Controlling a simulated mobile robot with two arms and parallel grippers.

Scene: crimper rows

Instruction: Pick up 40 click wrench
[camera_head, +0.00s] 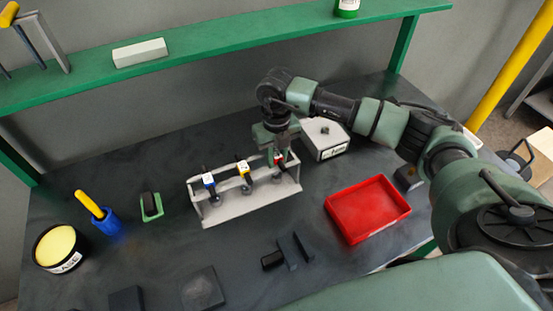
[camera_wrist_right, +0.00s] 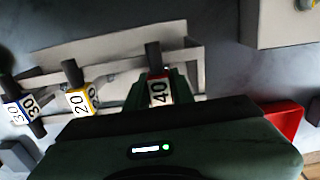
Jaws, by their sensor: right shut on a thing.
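The 40 click wrench (camera_wrist_right: 159,92) has a red and white label reading 40 and a dark handle. It stands in the right end of a light grey rack (camera_head: 240,207). My right gripper (camera_head: 279,158) is shut around it from above, and its green fingers (camera_wrist_right: 162,83) sit on both sides of the label. In the head view the gripper hides most of this wrench. The blue-marked 30 wrench (camera_head: 209,181) and the yellow-marked 20 wrench (camera_head: 243,169) stand in the same rack to its left. My left gripper is out of view.
A red tray (camera_head: 369,212) lies right of the rack, and a white box (camera_head: 325,139) stands behind it. A green holder (camera_head: 151,207), a blue cup (camera_head: 107,222) and a yellow-topped can (camera_head: 58,247) are at left. A green shelf (camera_head: 230,47) crosses above the table.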

